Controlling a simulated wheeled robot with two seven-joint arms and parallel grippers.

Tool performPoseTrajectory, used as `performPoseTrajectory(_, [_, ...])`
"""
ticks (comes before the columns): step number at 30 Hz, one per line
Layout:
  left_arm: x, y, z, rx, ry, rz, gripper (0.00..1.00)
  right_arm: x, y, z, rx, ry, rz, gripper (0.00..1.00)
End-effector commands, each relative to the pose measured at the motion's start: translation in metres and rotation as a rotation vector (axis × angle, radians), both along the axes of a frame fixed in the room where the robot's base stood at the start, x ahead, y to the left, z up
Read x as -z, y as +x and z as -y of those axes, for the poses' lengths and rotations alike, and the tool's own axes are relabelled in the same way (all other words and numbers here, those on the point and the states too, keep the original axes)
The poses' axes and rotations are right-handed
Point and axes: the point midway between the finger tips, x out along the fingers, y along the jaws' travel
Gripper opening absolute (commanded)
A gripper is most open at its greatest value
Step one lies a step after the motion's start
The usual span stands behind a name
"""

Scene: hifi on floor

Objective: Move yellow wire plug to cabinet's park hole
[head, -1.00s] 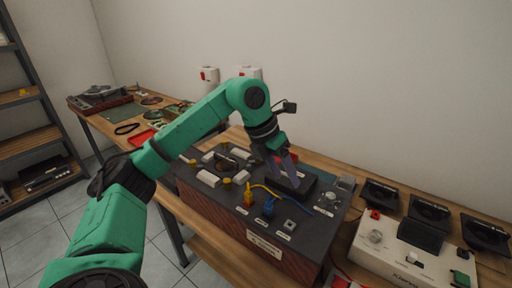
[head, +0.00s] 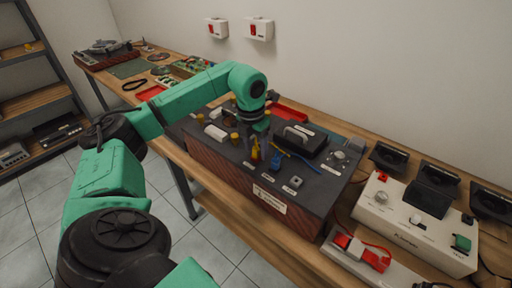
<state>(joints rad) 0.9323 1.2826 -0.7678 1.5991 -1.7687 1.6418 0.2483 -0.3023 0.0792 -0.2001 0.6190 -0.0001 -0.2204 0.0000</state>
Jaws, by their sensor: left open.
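The cabinet (head: 225,168) has a dark top and a reddish ribbed side with a white label. The yellow wire plug (head: 255,153) stands upright on its top near the front edge, with a yellow wire running off to the right. A blue plug (head: 276,160) stands just right of it. A small pale square fitting (head: 297,182) sits further right; I cannot tell whether it is the park hole. My left gripper (head: 257,139) points down, open, right at the yellow plug's top. Its fingers are small and dark here, and contact cannot be made out. My right gripper is not in view.
A black block with a handle (head: 301,138) stands on the cabinet behind the plugs. A cream device (head: 400,222) and black speaker-like units (head: 432,198) stand at the right.

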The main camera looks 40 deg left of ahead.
Motion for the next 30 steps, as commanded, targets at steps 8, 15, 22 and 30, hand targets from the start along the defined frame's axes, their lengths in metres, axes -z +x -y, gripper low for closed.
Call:
performPoseTrajectory(8, [0.0034,0.0007,0.0000,0.000,0.000,0.002,0.61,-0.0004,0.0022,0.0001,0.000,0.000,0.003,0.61])
performPoseTrajectory(15, [0.0031,0.0007,0.0001,0.000,0.000,0.002,0.00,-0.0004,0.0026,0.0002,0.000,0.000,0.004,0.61])
performPoseTrajectory(22, [0.0030,0.0007,0.0001,0.000,0.000,0.002,0.00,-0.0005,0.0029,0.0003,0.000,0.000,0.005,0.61])
performPoseTrajectory(30, [0.0029,0.0008,0.0001,0.000,0.000,0.002,0.00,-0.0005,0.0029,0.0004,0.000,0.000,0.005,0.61])
